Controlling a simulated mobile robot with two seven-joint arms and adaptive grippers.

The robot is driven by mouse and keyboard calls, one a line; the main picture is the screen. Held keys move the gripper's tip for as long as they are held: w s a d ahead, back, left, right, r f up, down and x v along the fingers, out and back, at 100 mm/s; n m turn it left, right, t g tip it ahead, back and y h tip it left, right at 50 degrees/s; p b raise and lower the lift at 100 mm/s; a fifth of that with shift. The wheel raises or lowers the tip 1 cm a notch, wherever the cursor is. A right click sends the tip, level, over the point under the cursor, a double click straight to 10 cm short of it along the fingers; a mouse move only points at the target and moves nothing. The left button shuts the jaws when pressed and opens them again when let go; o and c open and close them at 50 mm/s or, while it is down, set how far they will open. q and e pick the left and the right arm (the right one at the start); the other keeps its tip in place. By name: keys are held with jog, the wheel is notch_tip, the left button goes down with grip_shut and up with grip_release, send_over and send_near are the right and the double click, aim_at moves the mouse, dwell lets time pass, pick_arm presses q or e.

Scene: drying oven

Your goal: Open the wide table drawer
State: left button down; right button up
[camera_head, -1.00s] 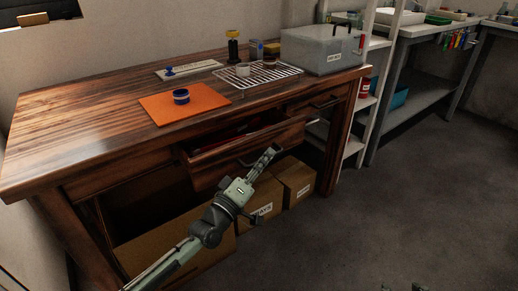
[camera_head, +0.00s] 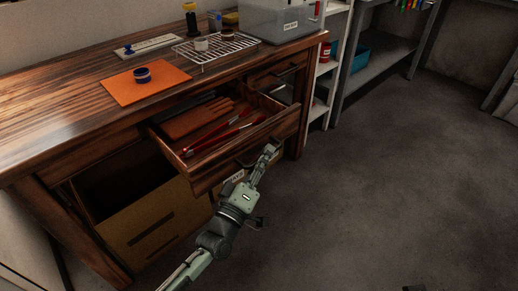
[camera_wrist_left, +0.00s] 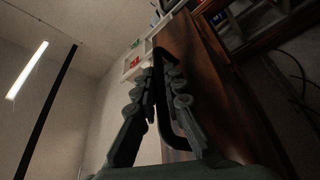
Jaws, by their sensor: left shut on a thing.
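The wide table drawer (camera_head: 200,168) is pulled well out of the front of the wooden table (camera_head: 60,118) in the head view. Red-handled tools (camera_head: 222,138) and brown flat items lie inside it. My left gripper (camera_head: 268,153) is at the drawer front, shut on the dark drawer handle (camera_head: 250,160). The left wrist view shows the gripper's fingers (camera_wrist_left: 166,72) around the dark bar of the handle (camera_wrist_left: 172,120), with the wooden drawer front (camera_wrist_left: 195,75) beside them. My right gripper is not in view.
A smaller drawer (camera_head: 275,75) sits to the right. An orange mat (camera_head: 118,90), a wire rack (camera_head: 225,48) and a grey box (camera_head: 282,18) are on top.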

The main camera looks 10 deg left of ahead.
pick_arm(q)
jog(key=shift+s, duration=0.1)
dwell(0.3)
jog(key=c, duration=1.6)
grip_release()
